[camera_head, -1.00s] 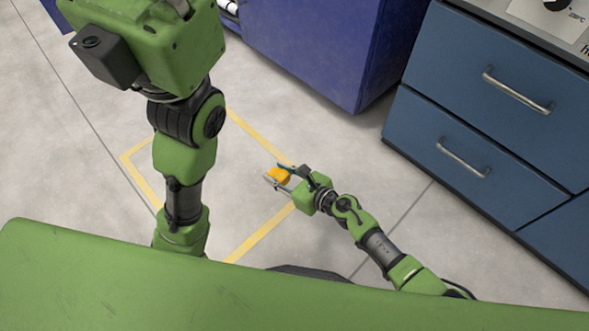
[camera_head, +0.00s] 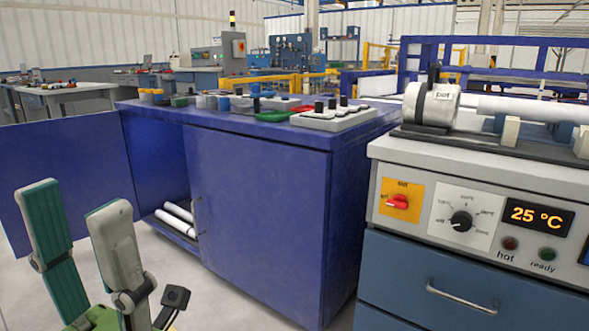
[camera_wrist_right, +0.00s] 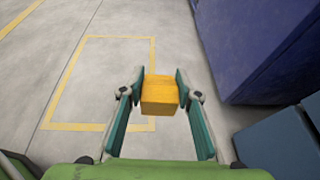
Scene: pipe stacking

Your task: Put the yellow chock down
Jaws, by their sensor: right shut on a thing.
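The yellow chock (camera_wrist_right: 160,95) is a small orange-yellow block in the right wrist view. My right gripper (camera_wrist_right: 159,75) is shut on it, with one finger on each side. The chock is in front of a yellow-outlined rectangle (camera_wrist_right: 93,127) marked on the grey floor, at its right side in the picture. I cannot tell the chock's height above the floor. My left gripper (camera_head: 80,214) is at the lower left of the head view, its two fingers apart and nothing between them. The right gripper and chock are out of the head view.
A blue cabinet (camera_head: 260,215) with an open door (camera_head: 75,175) holds white pipes (camera_head: 178,215) low inside. A heater bench (camera_head: 470,165) reading 25 °C, with blue drawers (camera_head: 430,280), stands at right. Bare floor (camera_wrist_right: 45,55) lies left of the rectangle in the wrist view.

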